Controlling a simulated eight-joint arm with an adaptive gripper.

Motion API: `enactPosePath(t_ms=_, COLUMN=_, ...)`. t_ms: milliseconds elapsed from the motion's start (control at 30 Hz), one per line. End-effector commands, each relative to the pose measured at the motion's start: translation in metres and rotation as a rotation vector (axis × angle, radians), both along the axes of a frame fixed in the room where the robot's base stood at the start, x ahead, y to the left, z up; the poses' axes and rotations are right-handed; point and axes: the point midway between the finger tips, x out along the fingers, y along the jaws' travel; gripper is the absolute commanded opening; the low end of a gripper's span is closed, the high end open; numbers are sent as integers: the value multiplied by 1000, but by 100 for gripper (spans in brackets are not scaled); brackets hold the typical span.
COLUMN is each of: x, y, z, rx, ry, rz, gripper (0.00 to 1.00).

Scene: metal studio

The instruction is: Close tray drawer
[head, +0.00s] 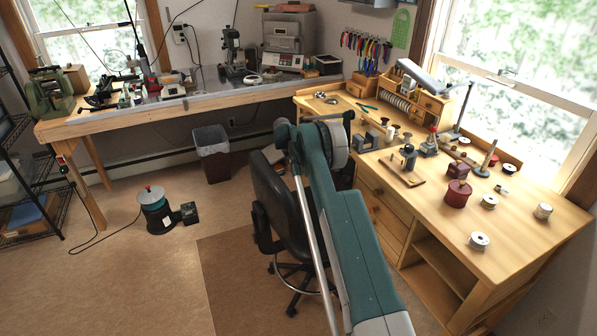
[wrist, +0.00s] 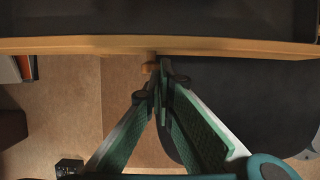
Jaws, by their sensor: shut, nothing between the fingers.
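In the wrist view a long wooden front edge (wrist: 70,46) runs across the picture, with a dark, flat surface (wrist: 150,18) behind it; this looks like the tray drawer. A small wooden knob (wrist: 149,66) sticks out from this front. My gripper (wrist: 162,64) is shut and empty, its fingertips right beside the knob and close to the front; whether they touch it I cannot tell. In the head view my arm reaches to the wooden workbench (head: 530,225) and hides the gripper and most of the tray drawer.
A black chair (head: 272,195) stands left of my arm; a dark rounded shape, likely its seat (wrist: 235,95), lies below the gripper in the wrist view. Tools and spools stand on the workbench. A bin (head: 213,155) stands near the wall. The floor at front left is clear.

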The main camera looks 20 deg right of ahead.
Motion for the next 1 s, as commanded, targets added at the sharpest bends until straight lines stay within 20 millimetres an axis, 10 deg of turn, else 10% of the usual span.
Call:
enactPosePath(t_ms=633, x=0, y=-15, z=0, rx=0, ry=0, rz=1, gripper=0)
enactPosePath(t_ms=1000, x=0, y=-59, z=0, rx=0, ry=0, rz=1, gripper=0)
